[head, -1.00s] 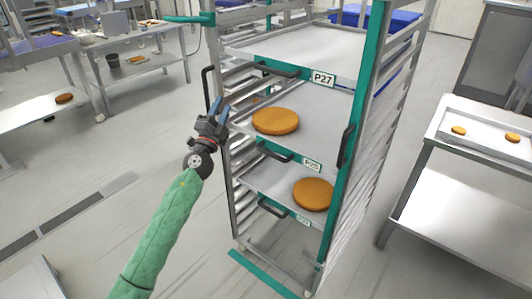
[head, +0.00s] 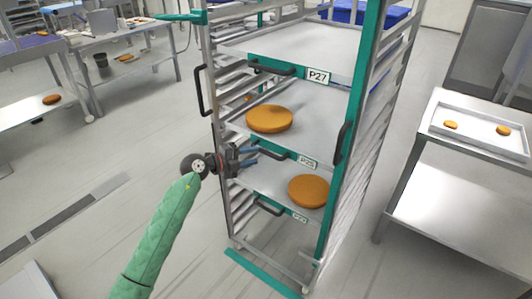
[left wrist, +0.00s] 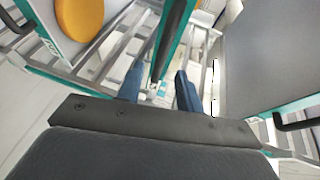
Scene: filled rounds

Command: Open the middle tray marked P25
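The middle tray (head: 322,130) is in the rack, with an orange round (head: 269,119) on it. Its teal front edge carries the P25 label (head: 308,162) and a black bar handle (head: 275,153). My left gripper (head: 256,158) is at the left end of this handle, fingers pointing right. In the left wrist view my blue fingertips (left wrist: 160,88) are apart, and a dark bar, apparently the handle (left wrist: 172,40), shows between them with gaps at both sides. Whether it is fully between them in depth I cannot tell. My right gripper is not in view.
The P27 tray (head: 300,48) is above, and a lower tray (head: 262,182) with another round (head: 309,191) is below. A black upright handle (head: 202,92) stands at the rack's left. A steel table (head: 440,210) is at right. Floor left of the rack is clear.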

